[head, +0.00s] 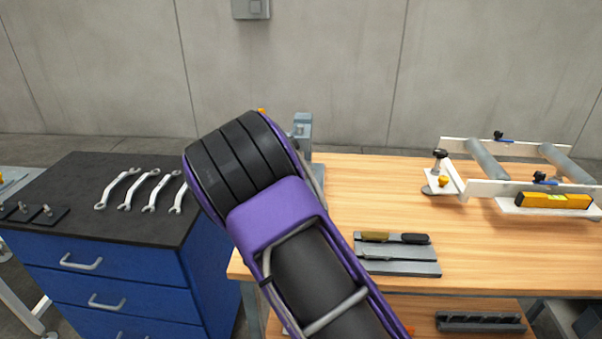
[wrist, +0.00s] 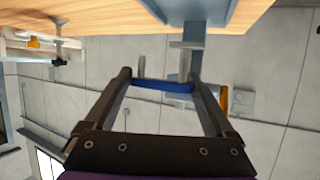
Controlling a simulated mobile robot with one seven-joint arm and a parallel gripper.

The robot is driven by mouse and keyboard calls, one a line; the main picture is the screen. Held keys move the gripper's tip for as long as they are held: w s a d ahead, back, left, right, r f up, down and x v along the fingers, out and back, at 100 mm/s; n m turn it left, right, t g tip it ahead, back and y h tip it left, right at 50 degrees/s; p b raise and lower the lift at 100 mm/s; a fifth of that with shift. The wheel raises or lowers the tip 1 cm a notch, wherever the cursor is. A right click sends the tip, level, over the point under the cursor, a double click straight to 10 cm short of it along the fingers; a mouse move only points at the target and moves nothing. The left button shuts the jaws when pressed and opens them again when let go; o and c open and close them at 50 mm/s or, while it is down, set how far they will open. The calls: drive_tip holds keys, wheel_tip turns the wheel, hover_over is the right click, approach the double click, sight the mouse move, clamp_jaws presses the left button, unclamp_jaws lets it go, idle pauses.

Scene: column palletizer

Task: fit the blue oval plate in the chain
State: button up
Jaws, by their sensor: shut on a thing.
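In the wrist view my gripper (wrist: 162,88) has its two dark fingers shut on a thin blue piece, the blue oval plate (wrist: 162,85), seen nearly edge-on between the fingertips. Just beyond the plate is a grey upright fixture (wrist: 196,42) on a blue-grey base (wrist: 215,10); I cannot tell whether the plate touches it. In the head view my arm hides my gripper and the plate. The top of the fixture (head: 303,124) shows just right of my arm. I cannot make out the chain in either view.
The wooden bench (head: 378,195) carries a grey tray (head: 400,268) with tools and, at the right, a roller frame (head: 470,186) with a yellow level (head: 553,201). A blue drawer cabinet (head: 120,270) with several wrenches stands left. Bare bench top lies between fixture and roller frame.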

drive_tip(key=shift+w+a+f, duration=0.1)
drive_tip(key=shift+a, duration=0.05)
drive_tip(key=shift+f+b, duration=0.35)
drive_tip(key=shift+f, duration=3)
drive_tip(key=shift+f, duration=0.25)
drive_tip(key=shift+f, duration=0.45)
drive_tip(key=shift+f, duration=0.5)
drive_tip(key=o, duration=1.1)
drive_tip(key=v, duration=1.7)
drive_tip(key=shift+r+p, duration=0.25)
drive_tip(key=shift+p, duration=0.1)
